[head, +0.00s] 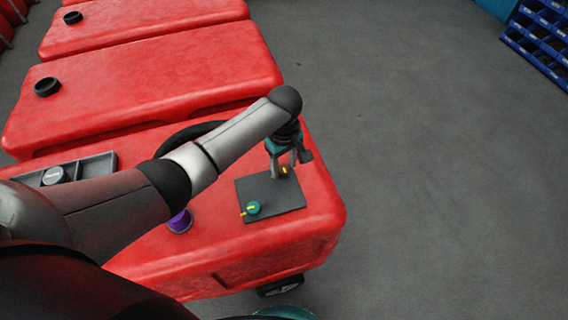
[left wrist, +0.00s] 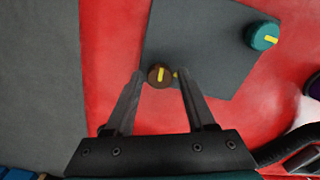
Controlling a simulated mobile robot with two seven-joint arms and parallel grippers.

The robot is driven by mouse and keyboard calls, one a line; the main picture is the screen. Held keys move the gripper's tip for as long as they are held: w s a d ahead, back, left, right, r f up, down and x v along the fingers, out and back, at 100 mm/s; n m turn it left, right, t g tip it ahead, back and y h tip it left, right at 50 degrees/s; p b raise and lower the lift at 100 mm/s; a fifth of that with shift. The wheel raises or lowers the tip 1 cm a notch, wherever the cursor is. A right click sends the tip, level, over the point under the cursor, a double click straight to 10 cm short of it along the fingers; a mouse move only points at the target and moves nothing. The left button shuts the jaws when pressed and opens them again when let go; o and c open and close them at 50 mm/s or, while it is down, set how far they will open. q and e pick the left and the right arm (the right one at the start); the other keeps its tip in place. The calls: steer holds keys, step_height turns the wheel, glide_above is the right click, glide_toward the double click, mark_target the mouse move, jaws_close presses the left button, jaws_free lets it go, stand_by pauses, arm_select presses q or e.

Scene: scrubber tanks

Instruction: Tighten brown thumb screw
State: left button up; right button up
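The brown thumb screw (left wrist: 159,76), round with a yellow bar on top, sits on a dark grey plate (left wrist: 205,55) on the red tank. In the head view the brown screw (head: 284,171) is partly hidden by my left gripper (head: 286,163), on the far right part of the plate (head: 268,193). In the left wrist view the fingertips of my left gripper (left wrist: 160,76) stand either side of the screw, with a small gap at each side. A teal thumb screw (left wrist: 263,36) with a yellow bar is on the same plate; it also shows in the head view (head: 253,208). My right gripper is not in view.
A purple cylinder (head: 180,221) and a grey tray (head: 95,165) are on the tank, left of the plate. More red tanks (head: 150,75) with black caps lie behind. Blue bins (head: 540,40) stand at the far right. The floor to the right is clear.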

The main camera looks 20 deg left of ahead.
arm_select(q)
jaws_close()
stand_by(0.4)
steer(key=m+p, duration=0.2)
steer(key=p, duration=0.1)
steer(key=shift+s+r+m, duration=0.1)
steer(key=shift+r+m, duration=0.05)
steer(key=shift+m, duration=0.25)
steer(key=m+p, duration=0.2)
steer(key=m, duration=0.1)
steer(key=shift+m, duration=0.3)
steer(key=m+p, duration=0.1)
steer(key=m, duration=0.1)
steer(key=shift+m, duration=0.4)
steer(key=m+p, duration=0.1)
steer(key=m, duration=0.2)
steer(key=shift+m, duration=0.3)
steer(key=m, duration=0.6)
steer(key=shift+a+p, duration=0.1)
steer(key=shift+p, duration=0.25)
steer(key=shift+w, duration=0.2)
